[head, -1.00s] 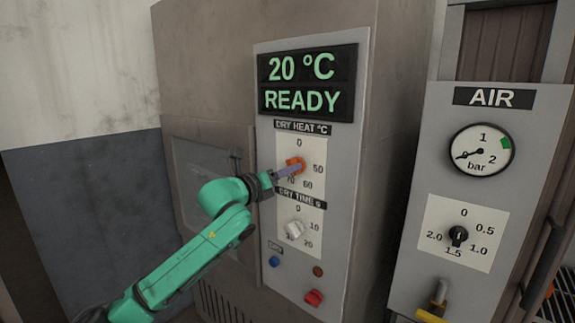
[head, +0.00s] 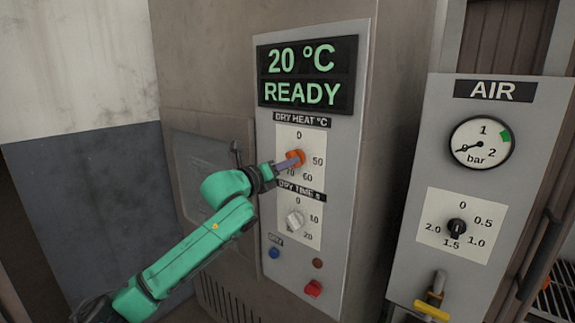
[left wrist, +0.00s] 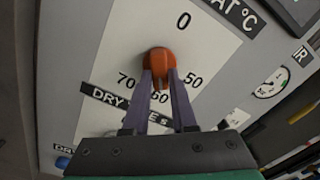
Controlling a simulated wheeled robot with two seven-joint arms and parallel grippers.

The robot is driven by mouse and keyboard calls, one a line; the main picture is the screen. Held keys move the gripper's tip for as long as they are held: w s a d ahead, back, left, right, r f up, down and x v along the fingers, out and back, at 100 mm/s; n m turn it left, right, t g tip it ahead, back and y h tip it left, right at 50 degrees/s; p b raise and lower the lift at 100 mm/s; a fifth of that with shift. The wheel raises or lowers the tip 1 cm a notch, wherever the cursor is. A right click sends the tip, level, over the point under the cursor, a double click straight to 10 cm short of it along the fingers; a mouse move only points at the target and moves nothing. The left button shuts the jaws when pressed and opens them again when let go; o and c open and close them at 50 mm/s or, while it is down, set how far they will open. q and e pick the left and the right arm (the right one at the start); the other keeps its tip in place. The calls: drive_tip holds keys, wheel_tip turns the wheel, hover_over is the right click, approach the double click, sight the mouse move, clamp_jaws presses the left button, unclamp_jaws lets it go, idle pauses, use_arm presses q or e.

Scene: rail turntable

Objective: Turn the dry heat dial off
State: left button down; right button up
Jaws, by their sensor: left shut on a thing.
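The dry heat dial (head: 297,157) is an orange knob on a white scale plate, under the DRY HEAT °C label. It also shows in the left wrist view (left wrist: 159,60), with 0 above it and 50, 60 and 70 around its lower side. My left gripper (head: 289,162) reaches it from the left. In the left wrist view its two purple fingers are shut on the dial from either side. The display (head: 306,77) reads 20 °C READY. My right gripper is not in view.
Below is the white DRY TIME dial (head: 294,221), with a blue button (head: 274,253) and a red knob (head: 313,289) lower down. At right stands the AIR panel (head: 408,270) with a gauge (head: 481,144), a black dial (head: 456,228) and a yellow-handled valve (head: 432,310).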

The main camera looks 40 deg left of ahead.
use_arm(q)
drive_tip(key=shift+a+r+n+p, duration=0.15)
drive_tip(key=shift+n+p, duration=1.85)
drive_tip(key=shift+n, duration=2.8)
drive_tip(key=shift+d+r+n+p, duration=0.15)
drive_tip(key=shift+n+p, duration=1.8)
drive_tip(key=shift+n, duration=2.85)
drive_tip(key=shift+a+r+n+p, duration=0.2)
drive_tip(key=shift+n+p, duration=1.8)
drive_tip(key=shift+n, duration=2.8)
drive_tip(key=shift+f, duration=0.1)
drive_tip(key=c, duration=0.7)
unclamp_jaws()
drive_tip(key=shift+s, duration=0.1)
